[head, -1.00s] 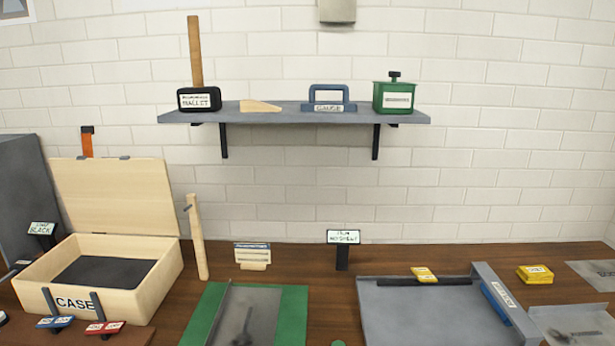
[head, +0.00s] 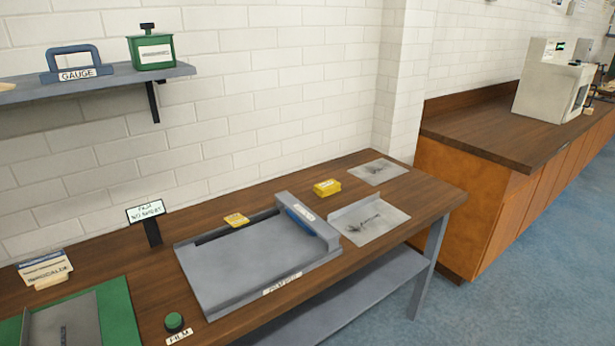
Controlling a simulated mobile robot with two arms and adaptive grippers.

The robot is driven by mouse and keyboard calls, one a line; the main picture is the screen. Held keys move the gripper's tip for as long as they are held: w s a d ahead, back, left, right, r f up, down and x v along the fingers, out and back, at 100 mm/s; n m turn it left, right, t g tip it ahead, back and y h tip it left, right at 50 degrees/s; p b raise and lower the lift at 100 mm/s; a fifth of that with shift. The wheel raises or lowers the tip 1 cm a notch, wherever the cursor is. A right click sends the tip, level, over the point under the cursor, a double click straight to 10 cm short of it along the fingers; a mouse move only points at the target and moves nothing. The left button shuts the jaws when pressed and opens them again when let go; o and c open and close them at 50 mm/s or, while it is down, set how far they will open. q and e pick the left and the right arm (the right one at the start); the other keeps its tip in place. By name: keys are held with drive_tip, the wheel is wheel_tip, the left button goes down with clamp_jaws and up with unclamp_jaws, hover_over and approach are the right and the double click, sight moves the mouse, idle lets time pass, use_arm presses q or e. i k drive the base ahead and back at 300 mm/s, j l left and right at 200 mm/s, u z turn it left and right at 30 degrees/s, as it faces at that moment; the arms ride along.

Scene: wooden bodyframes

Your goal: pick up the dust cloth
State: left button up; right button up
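I cannot make out with certainty which thing is the dust cloth. A small yellow stack with a label (head: 327,187) lies on the wooden bench, right of the grey tray. A thinner yellow piece with dark print (head: 236,219) rests at the back edge of the grey tray (head: 235,270). Neither of my grippers shows in the head view.
A grey metal plate (head: 383,222) and a flat sheet (head: 378,172) lie at the bench's right end. A green mat (head: 120,310), a green button (head: 174,321) and a sign on a post (head: 147,212) are left. Blue floor (head: 480,305) is open at right.

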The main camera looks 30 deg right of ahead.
sight(324, 190)
drive_tip(key=z, duration=1.15)
drive_tip(key=u, duration=1.3)
drive_tip(key=z, duration=1.3)
drive_tip(key=l+z, duration=0.1)
drive_tip(key=l, duration=0.55)
drive_tip(key=i, duration=0.05)
